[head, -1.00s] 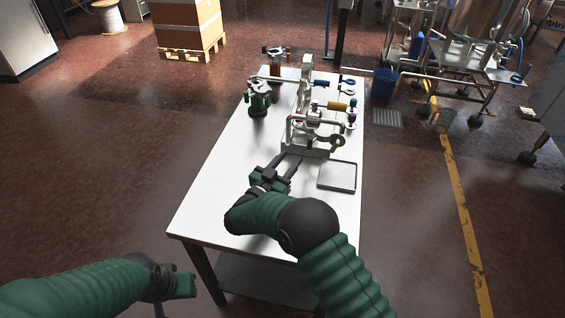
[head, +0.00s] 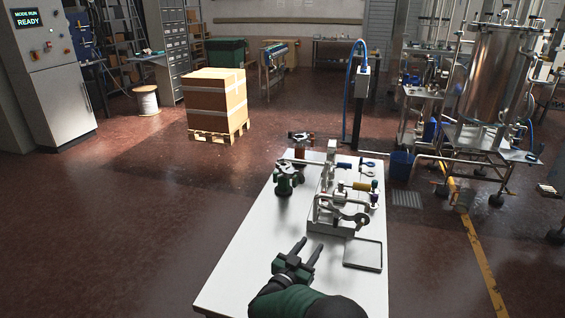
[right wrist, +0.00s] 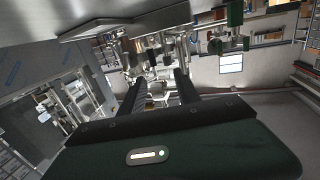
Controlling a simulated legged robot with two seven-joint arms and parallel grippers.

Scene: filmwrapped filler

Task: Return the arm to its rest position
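My right gripper (head: 309,243) is over the near part of the white table in the head view, just in front of the filler fixture. Its two dark fingers are apart with nothing between them. The right wrist view also shows the open fingers (right wrist: 160,92), with the machine parts beyond them. My right forearm, in a green sleeve, enters from the bottom edge. My left arm and left gripper are out of view.
The grey filler fixture (head: 334,226) stands on the white table (head: 238,275), with a shallow tray (head: 363,254) at its right. A green-and-dark device (head: 287,180) stands behind left. The table's left front is bare. A boxed pallet (head: 217,100) is farther back on the floor.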

